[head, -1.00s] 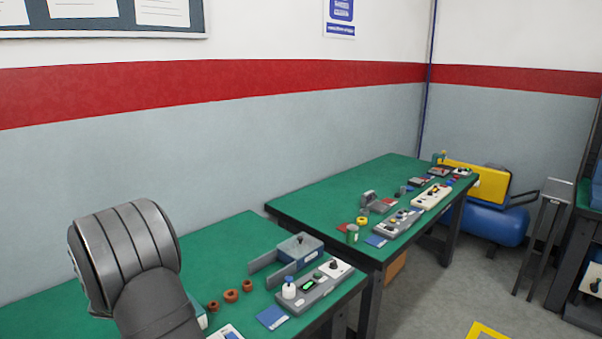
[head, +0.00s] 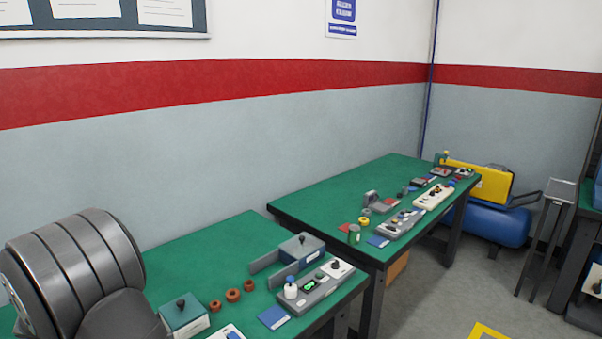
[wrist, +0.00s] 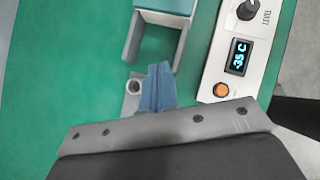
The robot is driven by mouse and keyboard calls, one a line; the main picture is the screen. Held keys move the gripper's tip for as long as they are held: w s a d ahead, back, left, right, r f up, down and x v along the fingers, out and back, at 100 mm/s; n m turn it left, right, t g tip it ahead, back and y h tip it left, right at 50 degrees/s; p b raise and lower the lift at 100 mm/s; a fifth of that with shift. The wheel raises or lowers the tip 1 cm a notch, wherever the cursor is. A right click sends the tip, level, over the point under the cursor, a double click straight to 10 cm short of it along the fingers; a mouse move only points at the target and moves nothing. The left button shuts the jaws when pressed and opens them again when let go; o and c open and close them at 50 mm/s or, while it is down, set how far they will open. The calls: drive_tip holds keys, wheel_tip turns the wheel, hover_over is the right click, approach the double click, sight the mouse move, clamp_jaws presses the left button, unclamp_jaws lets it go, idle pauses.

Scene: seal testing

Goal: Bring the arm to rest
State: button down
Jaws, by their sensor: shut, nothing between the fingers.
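My gripper (wrist: 158,86) shows in the wrist view as blue fingers closed together, beyond a grey bolted bar. It is shut and empty, above a green bench surface (wrist: 70,80). A small grey piece with a round hole (wrist: 132,88) shows just left of the fingers; I cannot tell what it is. In the head view my grey arm fills the lower left corner over the near green bench (head: 190,250); my gripper is out of that view.
The wrist view shows a white panel (wrist: 232,75) reading -35 C and a teal-topped fixture (wrist: 165,5). On the near bench are a teal box (head: 184,315), brown rings (head: 233,295), a blue box with rails (head: 302,248) and a grey control unit (head: 318,285). A second bench (head: 330,200) holds several devices.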

drive_tip(key=v, duration=0.6)
drive_tip(key=w+d+m+g+y, duration=0.3)
drive_tip(key=w+d+g, duration=0.3)
drive_tip(key=d, duration=0.3)
drive_tip(key=shift+w+r, duration=0.4)
drive_tip(key=shift+w, duration=0.25)
